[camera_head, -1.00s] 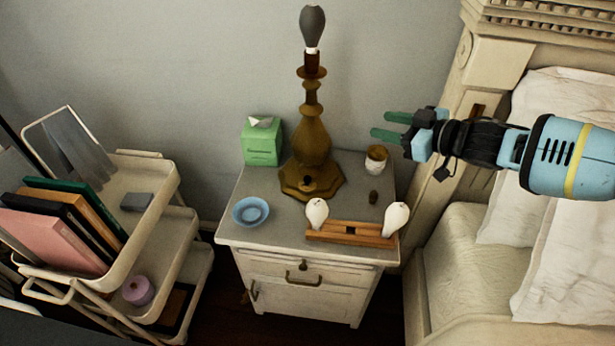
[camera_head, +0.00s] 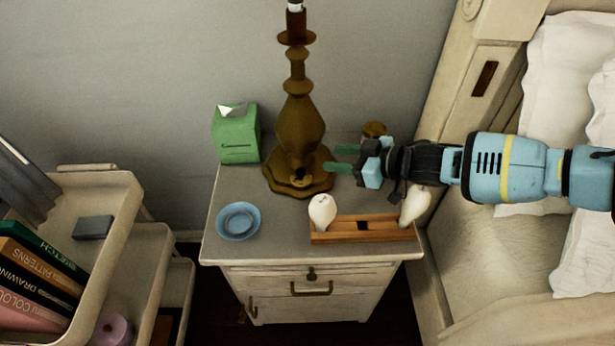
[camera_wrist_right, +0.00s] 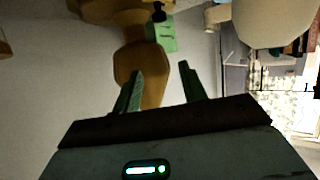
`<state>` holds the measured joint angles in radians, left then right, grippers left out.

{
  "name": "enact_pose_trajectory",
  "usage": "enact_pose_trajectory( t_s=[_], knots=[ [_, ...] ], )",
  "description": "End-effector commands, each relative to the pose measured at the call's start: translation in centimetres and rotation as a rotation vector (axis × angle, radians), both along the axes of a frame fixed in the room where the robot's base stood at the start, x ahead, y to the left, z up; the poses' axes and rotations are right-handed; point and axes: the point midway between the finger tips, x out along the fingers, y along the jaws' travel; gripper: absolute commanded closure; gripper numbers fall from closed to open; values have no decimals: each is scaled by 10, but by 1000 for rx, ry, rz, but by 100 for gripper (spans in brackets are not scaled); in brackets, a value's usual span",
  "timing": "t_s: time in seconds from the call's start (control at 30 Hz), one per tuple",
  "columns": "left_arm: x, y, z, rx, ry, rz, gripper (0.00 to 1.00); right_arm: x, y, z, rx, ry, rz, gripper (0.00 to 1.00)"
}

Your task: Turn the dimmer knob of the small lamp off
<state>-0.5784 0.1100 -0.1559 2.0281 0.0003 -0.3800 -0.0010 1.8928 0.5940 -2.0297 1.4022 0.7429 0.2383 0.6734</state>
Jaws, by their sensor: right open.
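The small lamp (camera_head: 298,125) has a turned brown body and stands on the nightstand. A small dark dimmer knob (camera_head: 299,181) is on the front of its base. My right gripper (camera_head: 344,158) comes in from the right. It is open and empty, its green fingertips pointing left, close to the right of the lamp base; I cannot tell whether they touch it. In the right wrist view the brown lamp body (camera_wrist_right: 140,70) shows beyond and between the spread fingers (camera_wrist_right: 160,88). My left gripper is out of view.
A cup (camera_head: 373,131) is partly hidden behind my gripper. A cart (camera_head: 120,215) stands left, the bed right.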

Motion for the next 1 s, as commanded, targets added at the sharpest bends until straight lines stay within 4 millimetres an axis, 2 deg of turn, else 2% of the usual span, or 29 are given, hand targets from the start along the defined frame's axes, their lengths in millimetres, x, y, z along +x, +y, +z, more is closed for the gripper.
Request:
enact_pose_trajectory(
  t_s=[0.03,0.2,0.57,1.0],
  knots=[
    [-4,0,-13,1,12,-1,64,-3,2,-24,3,18,3,58],
    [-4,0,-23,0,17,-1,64,-6,2,-46,3,35,3,58],
    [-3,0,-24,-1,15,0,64,-4,6,-49,2,36,4,58],
    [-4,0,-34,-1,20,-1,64,23,53,-73,1,37,4,58]
  ],
)
